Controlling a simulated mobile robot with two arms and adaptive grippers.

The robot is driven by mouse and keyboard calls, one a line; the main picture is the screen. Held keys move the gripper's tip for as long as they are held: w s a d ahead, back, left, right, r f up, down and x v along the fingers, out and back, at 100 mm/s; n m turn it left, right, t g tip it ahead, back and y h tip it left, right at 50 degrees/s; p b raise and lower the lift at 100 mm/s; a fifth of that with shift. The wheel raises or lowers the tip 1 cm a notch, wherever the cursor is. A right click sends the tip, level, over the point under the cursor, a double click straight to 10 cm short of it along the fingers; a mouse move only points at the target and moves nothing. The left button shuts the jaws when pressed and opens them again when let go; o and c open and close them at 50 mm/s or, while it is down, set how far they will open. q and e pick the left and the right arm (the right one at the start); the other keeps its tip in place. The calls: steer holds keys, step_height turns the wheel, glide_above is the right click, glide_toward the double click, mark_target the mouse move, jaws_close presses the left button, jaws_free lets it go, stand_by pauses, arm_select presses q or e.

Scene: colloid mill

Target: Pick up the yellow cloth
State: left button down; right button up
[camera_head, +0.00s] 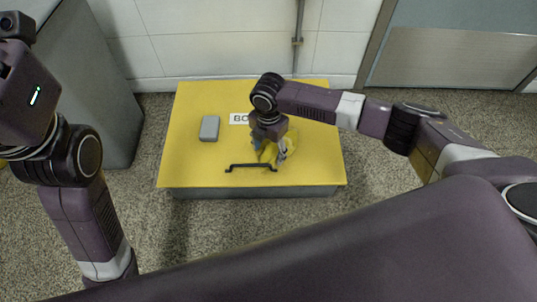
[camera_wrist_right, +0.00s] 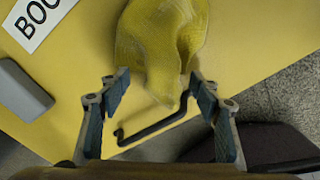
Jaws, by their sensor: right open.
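The yellow cloth (camera_wrist_right: 160,48) lies crumpled on the yellow table top. In the head view the cloth (camera_head: 268,153) is partly hidden by my right gripper. My right gripper (camera_head: 270,155) points down over the cloth. In the wrist view my right gripper (camera_wrist_right: 158,90) is open, with its fingers apart on either side of the cloth's near end; I cannot tell whether they touch it. My left arm is at the left of the head view, but its fingers are not seen.
The yellow table (camera_head: 195,165) also bears a grey block (camera_head: 209,128), a white label (camera_head: 239,119) with black letters, and a black bent handle (camera_head: 245,167) close to the cloth. A grey cabinet (camera_head: 90,90) stands left of the table. The table's left front is clear.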

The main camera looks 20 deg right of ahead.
steer(key=shift+f, duration=0.15)
steer(key=shift+f, duration=0.6)
steer(key=shift+c, duration=1.2)
steer(key=shift+c, duration=0.6)
